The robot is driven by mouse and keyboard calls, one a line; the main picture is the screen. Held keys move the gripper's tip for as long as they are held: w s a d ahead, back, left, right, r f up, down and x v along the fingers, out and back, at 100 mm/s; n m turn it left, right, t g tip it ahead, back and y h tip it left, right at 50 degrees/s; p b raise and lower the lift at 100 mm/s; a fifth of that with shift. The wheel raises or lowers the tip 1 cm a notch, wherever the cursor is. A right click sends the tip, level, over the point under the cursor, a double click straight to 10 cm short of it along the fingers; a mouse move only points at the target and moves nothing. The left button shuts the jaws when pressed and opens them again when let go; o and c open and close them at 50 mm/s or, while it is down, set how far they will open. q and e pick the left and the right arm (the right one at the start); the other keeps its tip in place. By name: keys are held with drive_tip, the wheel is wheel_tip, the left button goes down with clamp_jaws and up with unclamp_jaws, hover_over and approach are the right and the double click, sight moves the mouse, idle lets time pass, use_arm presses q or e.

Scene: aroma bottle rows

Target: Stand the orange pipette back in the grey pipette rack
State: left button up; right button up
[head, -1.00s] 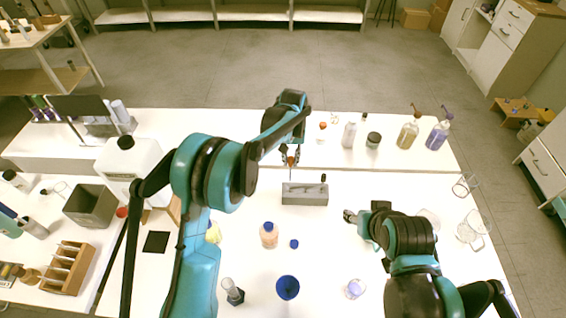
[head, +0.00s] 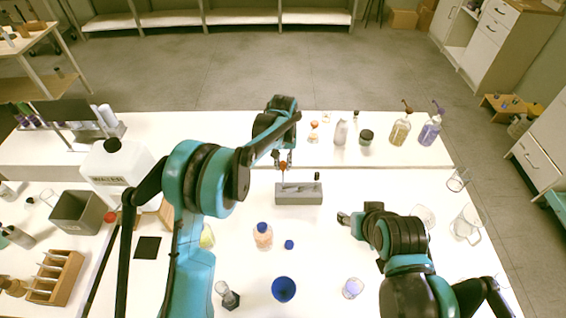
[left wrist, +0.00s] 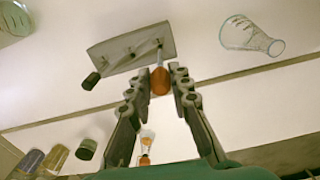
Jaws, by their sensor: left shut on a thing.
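The orange pipette (head: 283,167) is held bulb up, tip down. It also shows in the left wrist view (left wrist: 160,82), its orange bulb between the fingers. My left gripper (head: 284,162) is shut on that bulb, above the left part of the grey pipette rack (head: 298,197). The rack's top shows in the left wrist view (left wrist: 148,36). The pipette's thin tip meets the rack's top in the picture; I cannot tell whether it is in a hole. A black-bulbed pipette (left wrist: 91,81) stands in the rack. My right gripper (head: 343,218) is right of the rack, its opening unclear.
A peach bottle with a blue cap (head: 263,237), a blue cap (head: 289,244) and a blue cup (head: 284,289) stand in front of the rack. Bottles and a dark-lidded jar (head: 366,138) stand on the raised shelf behind. The table right around the rack is clear.

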use_arm(q)
drive_tip(key=shift+f, duration=0.4)
drive_tip(key=shift+f+b, duration=0.45)
drive_tip(key=shift+b, duration=0.05)
idle(0.6)
drive_tip(key=shift+f+b, duration=1)
drive_tip(key=shift+f, duration=0.55)
drive_tip(key=shift+f+b, duration=0.8)
drive_tip(key=shift+f, duration=0.15)
drive_tip(key=o, duration=0.7)
drive_tip(key=shift+o, duration=0.2)
drive_tip(key=shift+r, duration=0.15)
drive_tip(key=shift+r+p, duration=1.5)
drive_tip(key=shift+r, duration=0.95)
